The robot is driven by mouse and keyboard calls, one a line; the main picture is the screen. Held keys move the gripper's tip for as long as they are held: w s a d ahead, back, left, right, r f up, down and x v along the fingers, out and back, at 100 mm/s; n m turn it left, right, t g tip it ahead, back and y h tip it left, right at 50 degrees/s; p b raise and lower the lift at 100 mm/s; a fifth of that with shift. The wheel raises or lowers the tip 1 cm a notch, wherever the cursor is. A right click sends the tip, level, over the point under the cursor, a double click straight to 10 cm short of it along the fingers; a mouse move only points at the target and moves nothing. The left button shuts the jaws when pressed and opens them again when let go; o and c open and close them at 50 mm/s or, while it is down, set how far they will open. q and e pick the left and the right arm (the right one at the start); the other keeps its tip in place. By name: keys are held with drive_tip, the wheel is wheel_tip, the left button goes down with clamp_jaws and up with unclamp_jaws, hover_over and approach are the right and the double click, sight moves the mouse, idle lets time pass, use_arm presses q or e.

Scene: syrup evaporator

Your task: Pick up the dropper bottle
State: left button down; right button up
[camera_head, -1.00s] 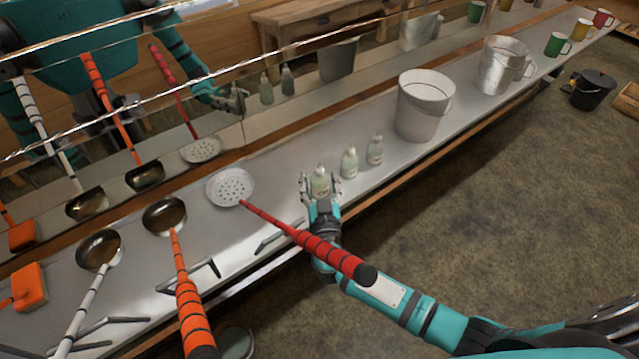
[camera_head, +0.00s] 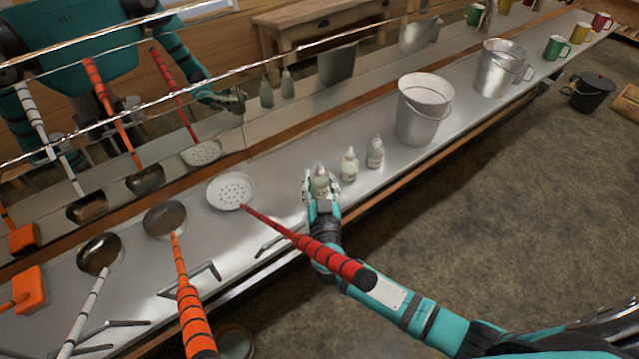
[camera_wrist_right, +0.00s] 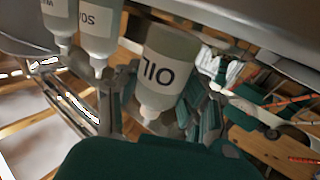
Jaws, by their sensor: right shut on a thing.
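The dropper bottle (camera_head: 320,182), small and pale with a pointed nozzle, stands about upright at the front end of a short row of similar bottles. My right gripper (camera_head: 321,190) is shut on it, one finger on each side. In the right wrist view, which is upside down, the held bottle (camera_wrist_right: 168,65) has a white label reading OIL and a nozzle pointing down the picture. Fingers partly hide its lower body in the head view. I cannot tell whether its base touches the counter. My left gripper is not in view.
Two similar bottles (camera_head: 349,165) (camera_head: 375,152) stand close beyond the held one on the metal counter (camera_head: 290,165). A white bucket (camera_head: 423,108) stands farther along. A skimmer (camera_head: 230,191) with a red handle lies left, its handle passing in front of my right arm.

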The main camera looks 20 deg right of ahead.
drive_tip(key=shift+r+p, duration=3.55)
drive_tip(key=shift+r, duration=9.7)
drive_tip(key=s+d+f+n+y, duration=0.1)
drive_tip(key=s+f, duration=0.3)
drive_tip(key=s, duration=0.6)
drive_tip(key=s+d+f+n+y, duration=0.1)
drive_tip(key=s+f, duration=0.3)
drive_tip(key=s, duration=0.7)
drive_tip(key=shift+s+y, duration=0.3)
drive_tip(key=shift+y, duration=0.6)
drive_tip(key=shift+s, duration=0.1)
